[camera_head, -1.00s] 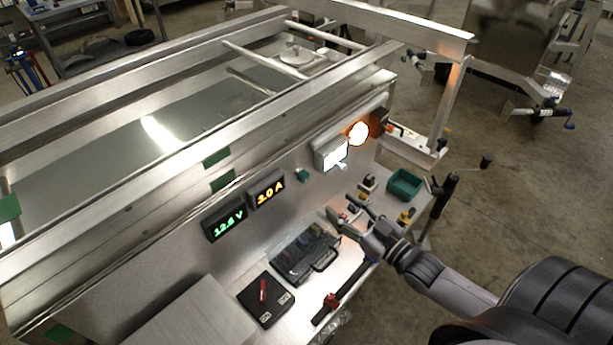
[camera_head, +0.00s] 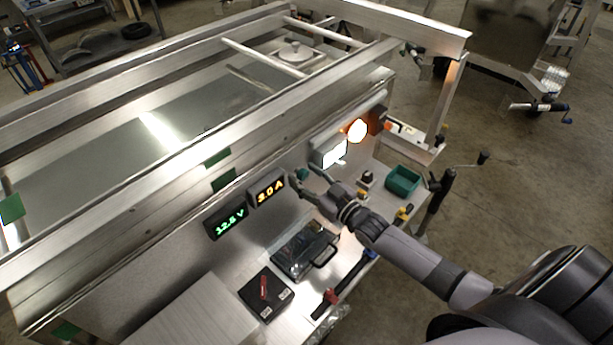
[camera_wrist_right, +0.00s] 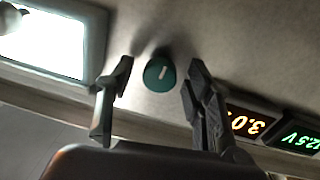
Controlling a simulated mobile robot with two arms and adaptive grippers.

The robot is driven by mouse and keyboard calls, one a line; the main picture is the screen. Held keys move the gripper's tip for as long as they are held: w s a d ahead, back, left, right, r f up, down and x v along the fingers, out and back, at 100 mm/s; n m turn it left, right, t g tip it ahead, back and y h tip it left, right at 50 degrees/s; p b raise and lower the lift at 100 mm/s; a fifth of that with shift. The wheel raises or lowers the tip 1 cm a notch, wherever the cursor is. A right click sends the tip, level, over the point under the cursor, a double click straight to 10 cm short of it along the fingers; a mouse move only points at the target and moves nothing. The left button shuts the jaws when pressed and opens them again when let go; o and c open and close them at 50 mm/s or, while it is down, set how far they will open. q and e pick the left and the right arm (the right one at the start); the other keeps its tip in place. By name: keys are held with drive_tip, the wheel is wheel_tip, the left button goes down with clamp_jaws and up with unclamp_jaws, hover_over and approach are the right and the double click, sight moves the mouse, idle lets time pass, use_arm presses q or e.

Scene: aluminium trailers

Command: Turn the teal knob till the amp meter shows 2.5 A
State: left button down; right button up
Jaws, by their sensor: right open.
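The teal knob (camera_wrist_right: 158,74) is on the trailer's metal side wall, and its white pointer mark stands nearly upright in the right wrist view. In the head view the knob (camera_head: 302,174) is small and partly covered by my fingertips. My right gripper (camera_head: 306,184) is open in front of it. In the right wrist view the gripper's two fingers (camera_wrist_right: 161,68) stand on either side of the knob with gaps, not touching it. The amp meter (camera_head: 267,189) shows 3.0 A in orange; it also shows in the wrist view (camera_wrist_right: 246,122). My left gripper is not in view.
A green volt meter (camera_head: 227,221) is left of the amp meter. Below are a clear-lidded case (camera_head: 300,250), a black box (camera_head: 265,293) and a green bin (camera_head: 403,180).

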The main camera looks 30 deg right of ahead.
clamp_jaws()
idle(0.5)
drive_tip(key=shift+n, duration=0.3)
drive_tip(key=n+b, duration=0.1)
drive_tip(key=n, duration=0.2)
drive_tip(key=shift+f+n, duration=0.15)
drive_tip(key=shift+n, duration=0.25)
drive_tip(key=n+b, duration=0.1)
drive_tip(key=n, duration=0.3)
drive_tip(key=shift+y, duration=0.3)
drive_tip(key=shift+n, duration=0.4)
drive_tip(key=shift+c, duration=0.2)
unclamp_jaws()
drive_tip(key=shift+o, duration=0.2)
